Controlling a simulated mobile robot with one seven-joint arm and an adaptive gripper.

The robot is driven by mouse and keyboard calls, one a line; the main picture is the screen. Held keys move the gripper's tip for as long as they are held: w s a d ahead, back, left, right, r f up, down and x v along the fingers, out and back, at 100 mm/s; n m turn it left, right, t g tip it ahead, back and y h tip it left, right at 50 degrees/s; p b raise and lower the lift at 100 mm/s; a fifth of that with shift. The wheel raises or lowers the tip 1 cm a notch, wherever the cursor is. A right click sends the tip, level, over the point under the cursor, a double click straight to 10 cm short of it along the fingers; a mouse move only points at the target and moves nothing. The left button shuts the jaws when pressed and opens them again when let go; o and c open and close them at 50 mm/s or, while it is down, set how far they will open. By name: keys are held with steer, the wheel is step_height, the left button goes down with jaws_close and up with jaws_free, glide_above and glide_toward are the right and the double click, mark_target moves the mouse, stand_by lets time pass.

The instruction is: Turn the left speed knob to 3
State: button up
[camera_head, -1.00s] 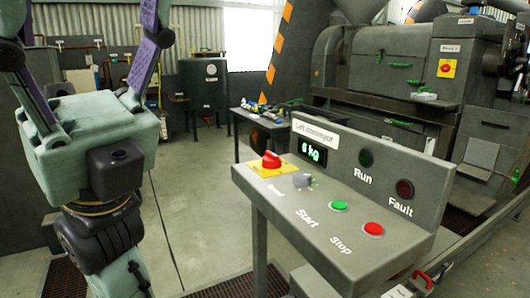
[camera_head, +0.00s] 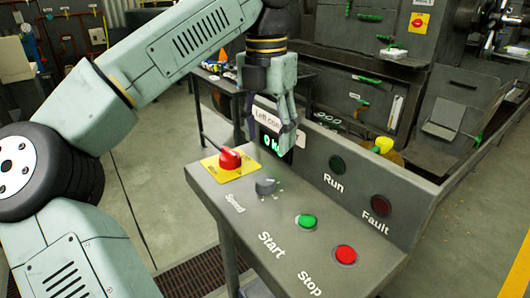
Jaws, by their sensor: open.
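The grey speed knob (camera_head: 265,186) sits on the sloped top of the left conveyor's control panel (camera_head: 225,200), above the word "Speed". Small pale marks lie around it; I cannot read its setting. My gripper (camera_head: 268,143) points downward above and behind the knob, open and apart from it. It partly covers the "Left conveyor" label (camera_head: 264,117) and the green display (camera_head: 270,142), whose reading is only partly visible.
A green Start button (camera_head: 305,221) and a red Stop button (camera_head: 345,255) are to the right. The upright back panel carries Run (camera_head: 337,164) and Fault (camera_head: 380,205) lamps.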

mark_target(265, 180)
steer(key=f, duration=1)
steer(key=shift+w+a+f+p, duration=0.2)
steer(key=shift+a+f+p, duration=0.1)
steer(key=shift+p, duration=0.1)
steer(key=shift+c, duration=0.4)
steer(key=c, duration=1.1)
